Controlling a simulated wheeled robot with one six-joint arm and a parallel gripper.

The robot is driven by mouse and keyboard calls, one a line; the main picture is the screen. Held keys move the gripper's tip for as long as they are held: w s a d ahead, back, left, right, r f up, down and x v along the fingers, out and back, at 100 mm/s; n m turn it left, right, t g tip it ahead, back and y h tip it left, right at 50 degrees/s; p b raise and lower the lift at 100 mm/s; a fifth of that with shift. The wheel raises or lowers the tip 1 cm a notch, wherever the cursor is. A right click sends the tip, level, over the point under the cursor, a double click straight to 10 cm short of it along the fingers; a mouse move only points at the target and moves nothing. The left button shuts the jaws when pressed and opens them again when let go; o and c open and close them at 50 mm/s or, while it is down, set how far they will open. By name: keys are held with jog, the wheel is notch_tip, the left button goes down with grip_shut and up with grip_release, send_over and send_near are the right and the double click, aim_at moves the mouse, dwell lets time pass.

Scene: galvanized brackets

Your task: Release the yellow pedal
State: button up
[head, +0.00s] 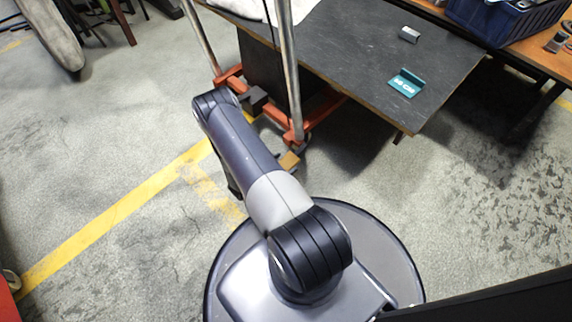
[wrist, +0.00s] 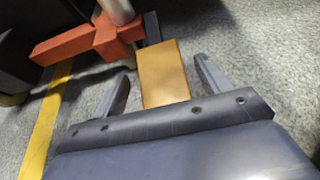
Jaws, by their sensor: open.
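The yellow pedal (wrist: 163,75) is a flat, ochre-yellow block at the foot of the orange-red frame (wrist: 88,41). In the head view the pedal (head: 289,161) shows low by the frame's base, just right of my arm. My gripper (wrist: 162,70) is open in the wrist view, with one finger on each side of the pedal. A gap shows between the pedal and each finger. The pedal's near end is hidden behind the gripper's body. In the head view I cannot make out my fingers.
The orange-red frame carries upright metal posts (head: 289,75) beside a dark-topped table (head: 345,50). A blue crate (head: 505,22) stands back right.

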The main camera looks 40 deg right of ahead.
jog(key=shift+x, duration=0.85)
jog(key=c, duration=1.4)
